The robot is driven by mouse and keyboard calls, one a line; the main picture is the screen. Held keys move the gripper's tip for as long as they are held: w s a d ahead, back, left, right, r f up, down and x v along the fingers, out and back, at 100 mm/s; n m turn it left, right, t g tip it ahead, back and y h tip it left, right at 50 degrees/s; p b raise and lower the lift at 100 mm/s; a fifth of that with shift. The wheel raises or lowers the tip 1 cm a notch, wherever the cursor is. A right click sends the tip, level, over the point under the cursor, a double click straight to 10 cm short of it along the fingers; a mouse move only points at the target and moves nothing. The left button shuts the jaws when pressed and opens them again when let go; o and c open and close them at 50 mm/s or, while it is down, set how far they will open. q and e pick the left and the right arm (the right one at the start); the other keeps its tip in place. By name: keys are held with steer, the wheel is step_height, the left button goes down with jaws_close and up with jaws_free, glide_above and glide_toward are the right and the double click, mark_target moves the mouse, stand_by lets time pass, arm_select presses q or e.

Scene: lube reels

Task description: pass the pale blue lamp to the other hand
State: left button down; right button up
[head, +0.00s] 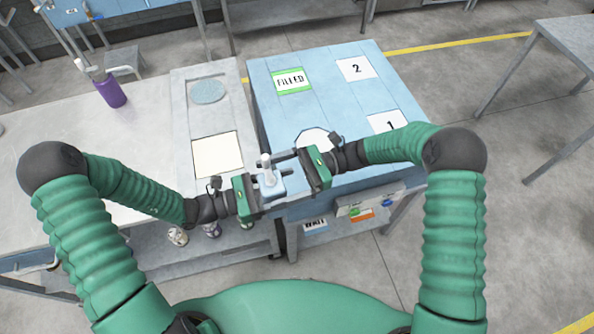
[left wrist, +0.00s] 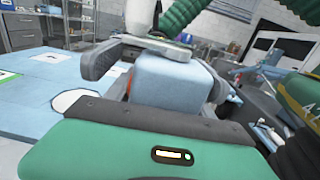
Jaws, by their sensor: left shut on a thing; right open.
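The pale blue lamp (head: 269,182) has a boxy pale blue body with a white upright part on top. In the head view it is held in the air in front of me, between my two grippers. My left gripper (head: 264,190) is shut on its body from the left. In the left wrist view the lamp's body (left wrist: 172,82) sits between the fingers, its upper part cut off by the frame. My right gripper (head: 292,170) is open, at the lamp's right side with its fingers pointing at it. I cannot tell whether they touch the lamp.
A light blue table (head: 285,120) with FILLED, 1 and 2 labels lies ahead. A grey bench (head: 150,150) on the left carries a purple bottle (head: 110,92). A grey stand with a cream square (head: 217,155) and a round pale disc (head: 207,91) lies between them.

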steer(key=shift+x, duration=0.8)
arm_select(q)
steer(key=shift+d, duration=0.1)
arm_select(e)
steer(key=shift+d, duration=0.1)
arm_select(q)
steer(key=shift+s+d, duration=0.1)
steer(key=shift+s, duration=0.05)
arm_select(e)
steer(key=shift+w, duration=0.2)
steer(key=c, duration=1.9)
arm_select(q)
steer(key=c, duration=0.5)
jaws_free()
steer(key=shift+r, duration=0.1)
arm_select(e)
jaws_close()
arm_select(q)
steer(key=shift+o, duration=1.1)
arm_select(e)
steer(key=shift+s, duration=0.1)
